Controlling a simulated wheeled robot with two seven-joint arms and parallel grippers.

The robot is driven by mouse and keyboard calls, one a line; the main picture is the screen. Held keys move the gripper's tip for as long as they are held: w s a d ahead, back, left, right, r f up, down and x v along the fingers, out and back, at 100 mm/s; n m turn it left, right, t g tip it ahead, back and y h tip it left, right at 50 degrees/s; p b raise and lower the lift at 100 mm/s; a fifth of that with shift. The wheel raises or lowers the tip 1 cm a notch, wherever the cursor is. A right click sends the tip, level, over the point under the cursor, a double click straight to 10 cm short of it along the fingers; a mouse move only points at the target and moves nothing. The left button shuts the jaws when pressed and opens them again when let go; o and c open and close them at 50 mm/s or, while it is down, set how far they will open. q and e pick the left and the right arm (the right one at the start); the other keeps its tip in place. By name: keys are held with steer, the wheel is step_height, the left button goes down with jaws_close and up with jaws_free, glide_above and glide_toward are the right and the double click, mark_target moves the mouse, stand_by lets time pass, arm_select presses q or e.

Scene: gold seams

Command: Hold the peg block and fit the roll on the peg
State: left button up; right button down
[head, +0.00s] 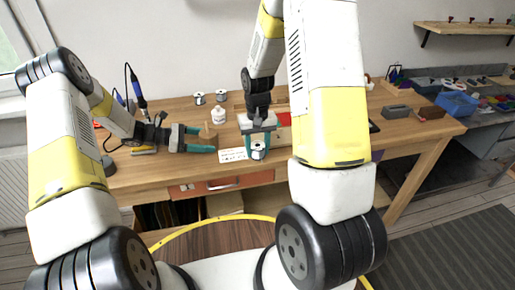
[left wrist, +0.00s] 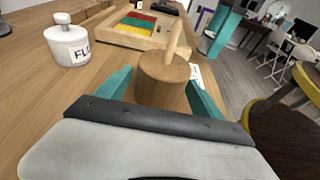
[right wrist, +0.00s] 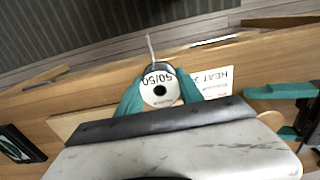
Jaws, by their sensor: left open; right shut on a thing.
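The wooden peg block (left wrist: 163,82), round with an upright peg (left wrist: 175,38), stands on the bench between the teal fingers of my left gripper (left wrist: 160,92). The left fingers are open on either side of it. In the head view the block (head: 208,132) shows small beside the left gripper (head: 204,140). My right gripper (head: 258,152) is shut on the roll (right wrist: 160,92), a white-faced spool marked 50/50 with a dark centre hole. The roll (head: 258,149) is at the bench's front edge, right of the block. A thin strand sticks out from the roll.
A white flux bottle (left wrist: 68,46) stands behind the block. A wooden tray with coloured pads (left wrist: 133,27) lies beyond it. A printed card (head: 233,155) lies near the front edge. Two small spools (head: 199,98) stand at the back. A soldering iron (head: 138,88) is at the left.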

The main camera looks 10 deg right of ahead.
arm_select(q)
steer(key=c, duration=0.8)
steer(key=shift+c, duration=0.3)
arm_select(e)
steer(key=w+a+r+n, duration=0.2)
steer(key=w+a+r, duration=0.1)
steer(key=a+r, duration=0.1)
steer(key=w+a+r+n, duration=0.2)
steer(key=w+a+r, duration=0.2)
steer(key=a+r, duration=0.1)
steer(key=w+a+r+n, duration=0.2)
steer(key=w+a+r, duration=0.2)
steer(key=a, duration=0.2)
steer(key=shift+a+r, duration=0.3)
steer(key=shift+f, duration=2.05)
